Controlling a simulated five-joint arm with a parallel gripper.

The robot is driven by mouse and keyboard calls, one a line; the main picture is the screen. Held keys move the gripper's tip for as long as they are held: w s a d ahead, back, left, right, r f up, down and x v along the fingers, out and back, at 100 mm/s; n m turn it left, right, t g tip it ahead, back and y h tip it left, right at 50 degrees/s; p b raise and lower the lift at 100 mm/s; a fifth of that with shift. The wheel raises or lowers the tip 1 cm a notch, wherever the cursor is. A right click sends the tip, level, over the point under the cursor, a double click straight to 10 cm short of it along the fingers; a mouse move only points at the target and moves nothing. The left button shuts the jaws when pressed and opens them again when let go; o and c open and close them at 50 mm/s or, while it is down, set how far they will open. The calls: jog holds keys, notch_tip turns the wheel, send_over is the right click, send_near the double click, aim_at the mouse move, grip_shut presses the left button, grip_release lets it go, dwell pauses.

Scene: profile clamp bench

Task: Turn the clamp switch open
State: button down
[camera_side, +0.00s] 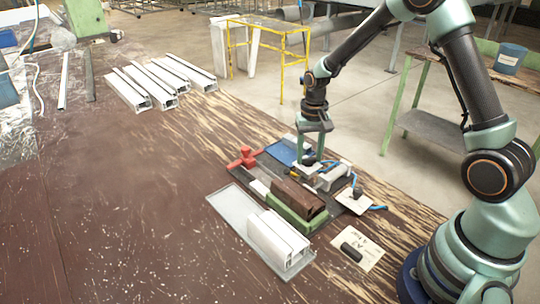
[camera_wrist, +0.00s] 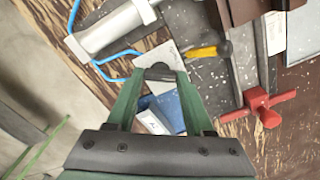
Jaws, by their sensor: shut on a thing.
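My gripper (camera_side: 308,156) reaches down at the far end of the clamp fixture. In the wrist view its fingers (camera_wrist: 160,75) are closed around a black knob (camera_wrist: 160,71) on a pale plate, which seems to be the clamp switch. The fingers hide part of the knob, so its exact turn angle is hard to read. In the side view the knob is mostly hidden by the fingers. A silver cylinder (camera_side: 335,176) lies beside it, with blue tubing (camera_wrist: 112,62) running close to the knob.
A yellow part (camera_wrist: 203,51) lies close to the fingers. A red handle (camera_side: 244,158) stands at the fixture's left. A brown block (camera_side: 298,196) sits in the green-sided fixture. White profiles (camera_side: 277,235) lie on a front tray (camera_side: 232,205). The table's left middle is clear.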

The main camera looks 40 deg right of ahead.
aim_at(309, 158)
jog(key=n, duration=0.6)
jog(key=shift+n, duration=0.4)
dwell(0.3)
jog(key=shift+c, duration=1.4)
grip_release()
jog(key=shift+r, duration=0.15)
notch_tip(309, 158, up, 12)
